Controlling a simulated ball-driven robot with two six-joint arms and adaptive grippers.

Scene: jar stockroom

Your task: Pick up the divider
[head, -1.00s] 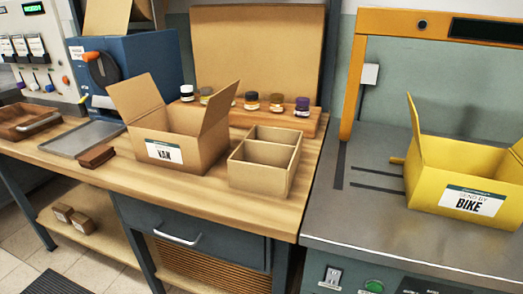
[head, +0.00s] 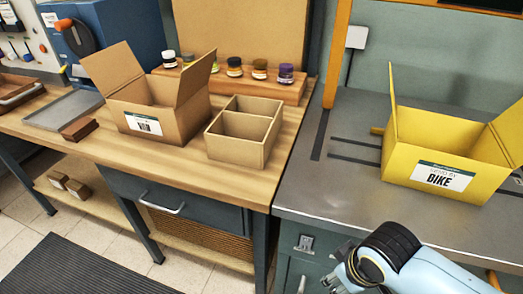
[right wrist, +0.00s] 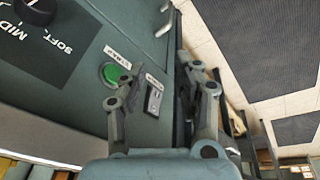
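The divider (head: 234,149), a tan cardboard piece with two open compartments, stands upright on the wooden bench right of the VAN box in the head view. My right gripper (head: 342,279) is low at the right in the head view, in front of the metal bench and well apart from the divider. In the right wrist view its two fingers (right wrist: 163,88) are spread with nothing between them. The divider does not show in the right wrist view. My left gripper is not in view.
The open VAN box (head: 171,122) stands close left of the divider. Several small jars stand on a wooden step (head: 291,92) behind. A yellow BIKE box (head: 404,170) stands on the metal bench (head: 318,193). Bare wood lies in front of the divider.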

